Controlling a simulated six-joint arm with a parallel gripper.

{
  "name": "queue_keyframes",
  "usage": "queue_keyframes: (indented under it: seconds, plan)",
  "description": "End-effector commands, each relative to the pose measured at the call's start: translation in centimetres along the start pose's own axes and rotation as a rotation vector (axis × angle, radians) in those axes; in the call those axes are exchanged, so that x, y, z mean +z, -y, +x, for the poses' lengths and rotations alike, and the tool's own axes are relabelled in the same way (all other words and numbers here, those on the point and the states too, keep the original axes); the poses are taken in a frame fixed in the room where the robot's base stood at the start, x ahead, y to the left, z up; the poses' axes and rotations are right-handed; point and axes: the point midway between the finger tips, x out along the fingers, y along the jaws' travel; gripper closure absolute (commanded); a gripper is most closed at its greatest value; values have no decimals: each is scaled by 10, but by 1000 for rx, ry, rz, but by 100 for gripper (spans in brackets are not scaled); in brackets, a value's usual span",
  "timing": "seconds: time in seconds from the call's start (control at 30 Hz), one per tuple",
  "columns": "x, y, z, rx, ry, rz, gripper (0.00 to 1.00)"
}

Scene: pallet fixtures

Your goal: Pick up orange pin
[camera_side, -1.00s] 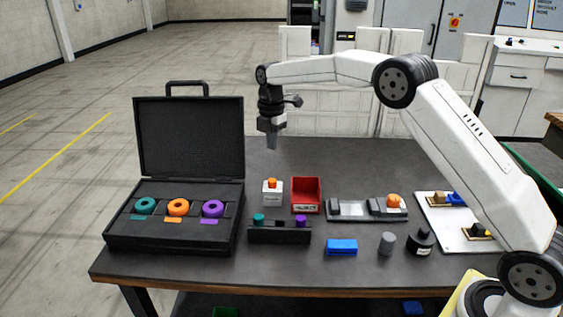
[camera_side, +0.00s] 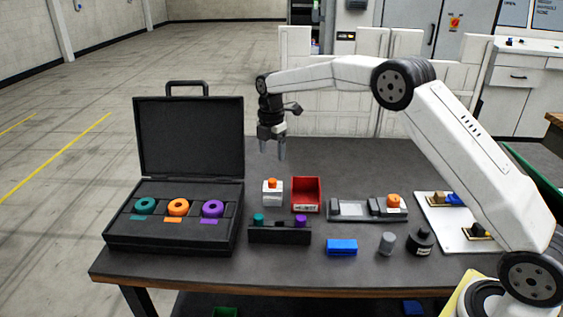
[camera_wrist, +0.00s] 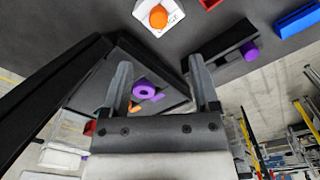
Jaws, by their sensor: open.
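An orange pin (camera_side: 273,183) stands in a small white block (camera_side: 272,198) near the middle of the table. My gripper (camera_side: 272,154) is above and behind the white block, pointing down, open and empty. Its two fingers (camera_wrist: 160,62) are spread apart in the wrist view, with nothing between them.
An open black case (camera_side: 118,232) with teal, orange and purple rings stands at left. A red bin (camera_side: 306,195) is right of the white block. A black holder (camera_side: 279,236) with teal and purple pins is in front.

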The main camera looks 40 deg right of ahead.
Motion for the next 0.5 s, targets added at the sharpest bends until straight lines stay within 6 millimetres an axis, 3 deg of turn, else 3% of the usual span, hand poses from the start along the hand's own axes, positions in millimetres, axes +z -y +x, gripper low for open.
queue_keyframes:
  seconds: [0.1, 0.5]
  plan:
    - [-2, 2, 16, -1, 1, -5, 22]
    - [-2, 2, 35, -2, 0, -5, 22]
